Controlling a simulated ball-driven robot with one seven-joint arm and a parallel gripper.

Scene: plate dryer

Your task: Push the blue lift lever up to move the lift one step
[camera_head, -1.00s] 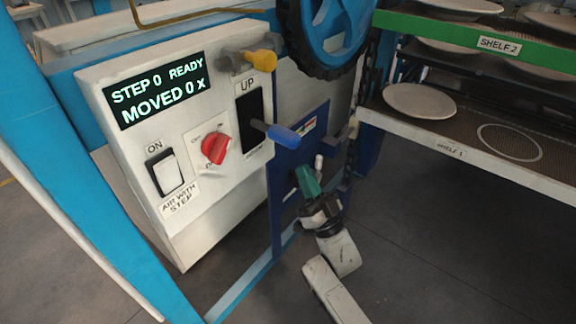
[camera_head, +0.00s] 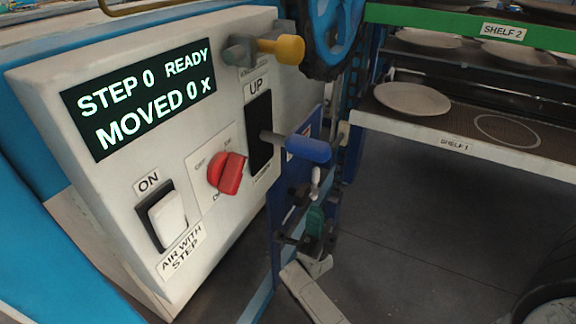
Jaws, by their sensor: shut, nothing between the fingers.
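The blue lift lever (camera_head: 308,149) sticks out on a grey rod from a black slot (camera_head: 259,120) marked UP, on the right part of the white control panel (camera_head: 130,165). Its rod sits around the middle of the slot's length. My gripper (camera_head: 315,181) is shut and empty, its pale fingertips pointing up just below the blue handle. I cannot tell whether they touch it. The display (camera_head: 140,98) reads STEP 0 READY, MOVED 0 X.
A red rotary knob (camera_head: 227,173), a white ON switch (camera_head: 167,217) and a yellow-tipped lever (camera_head: 284,47) surround the slot. A blue wheel (camera_head: 338,30) is above. Shelves with plates (camera_head: 412,98) stand at right. A dark round container (camera_head: 552,290) is at lower right.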

